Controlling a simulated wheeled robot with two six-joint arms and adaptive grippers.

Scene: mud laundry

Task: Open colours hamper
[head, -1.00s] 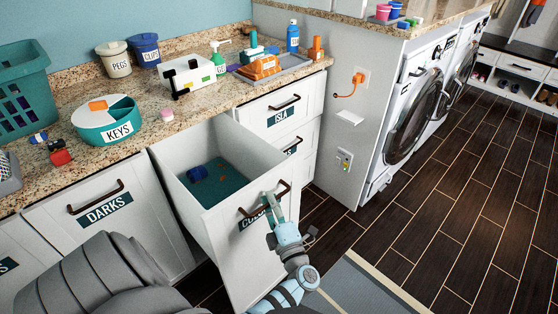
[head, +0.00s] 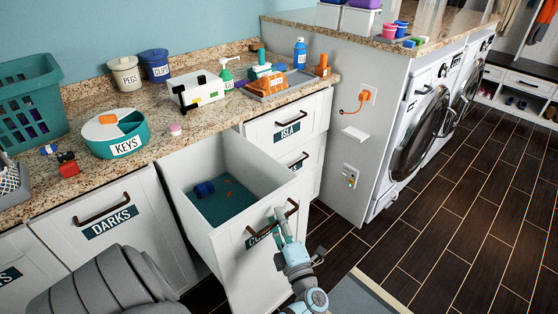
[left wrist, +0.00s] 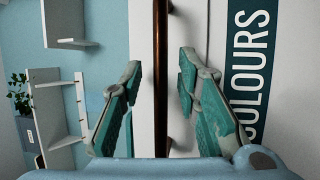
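The colours hamper (head: 262,270) is a white pull-out bin, standing well out from the counter front with its top open. A blue item (head: 204,189) and small orange bits lie on its teal bottom. Its dark bar handle (head: 292,208) is on the front above the teal label, which my gripper partly covers in the head view. My left gripper (head: 279,215) is at this handle. In the left wrist view its fingers (left wrist: 160,75) are spread, with the handle (left wrist: 161,110) running between them and visible gaps on both sides. My right gripper is not in view.
The closed darks hamper (head: 150,240) is left of the open one, and the ISLA drawer (head: 288,118) is right of it. The granite counter (head: 150,110) above holds the round keys tray (head: 115,148) and other items. Dark floor (head: 450,210) is clear at right.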

